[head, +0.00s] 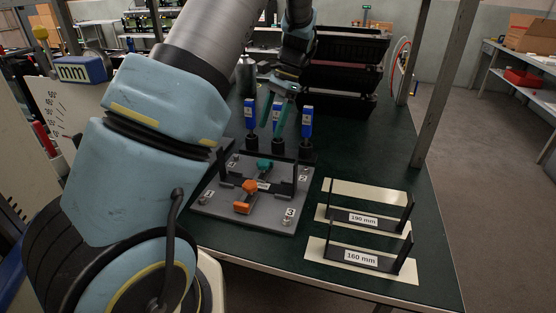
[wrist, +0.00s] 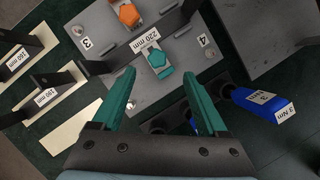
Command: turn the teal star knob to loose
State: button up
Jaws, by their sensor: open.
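The teal star knob (head: 264,165) sits toward the back of a grey plate (head: 262,222) marked with numbers. In the wrist view the teal knob (wrist: 160,57) sits on a small light block beside a dark bracket labelled 220 mm (wrist: 150,38). My gripper (wrist: 160,76) is open with teal fingers. The knob lies just beyond the fingertips, between their lines, and nothing is held. In the head view my gripper (head: 284,100) is above and behind the plate, partly hidden by its own wrist. I cannot read any loose or tight mark by the knob.
An orange knob (head: 249,186) sits in front of the bracket; it also shows in the wrist view (wrist: 128,15). Blue torque drivers (head: 306,120) stand behind the plate. Brackets labelled 190 mm (head: 396,212) and 160 mm (head: 400,262) stand at right. Black bins (head: 340,80) are at the back.

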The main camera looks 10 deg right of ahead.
aim_at(263, 162)
jog(key=shift+m, duration=0.3)
jog(key=x, duration=0.3)
jog(key=p+x, duration=0.1)
jog(key=x, duration=0.3)
jog(key=d+p+x, duration=0.1)
jog(key=x, duration=0.2)
jog(key=shift+f, duration=0.4)
grip_shut()
